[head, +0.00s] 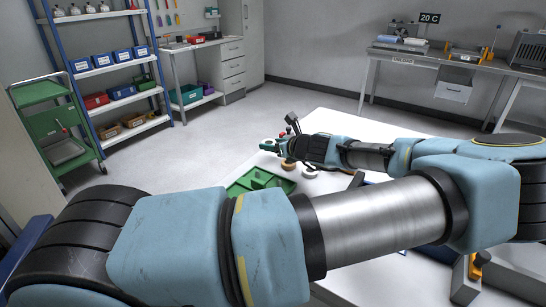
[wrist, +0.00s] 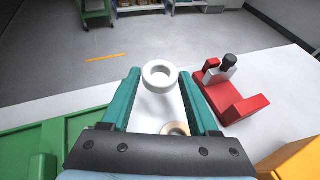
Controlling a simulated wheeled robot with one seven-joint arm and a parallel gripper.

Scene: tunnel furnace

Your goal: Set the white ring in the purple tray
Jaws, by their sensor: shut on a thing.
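My gripper (wrist: 159,77) has its two teal fingers shut on the white ring (wrist: 159,68), which sits between the fingertips above the white table. In the head view my gripper (head: 275,147) is small, over the far part of the table, and the ring is hard to make out there. I cannot make out a purple tray on the table; my arm hides much of the tabletop. A small purple thing (head: 207,88) shows far off on the low shelf of the back bench.
A green compartment tray (wrist: 30,150) lies left of my gripper. A red fixture (wrist: 240,106) with a black knob stands to the right. A tan ring (wrist: 177,129) lies on the table below my gripper. A yellow-orange object (wrist: 292,160) is at the lower right.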

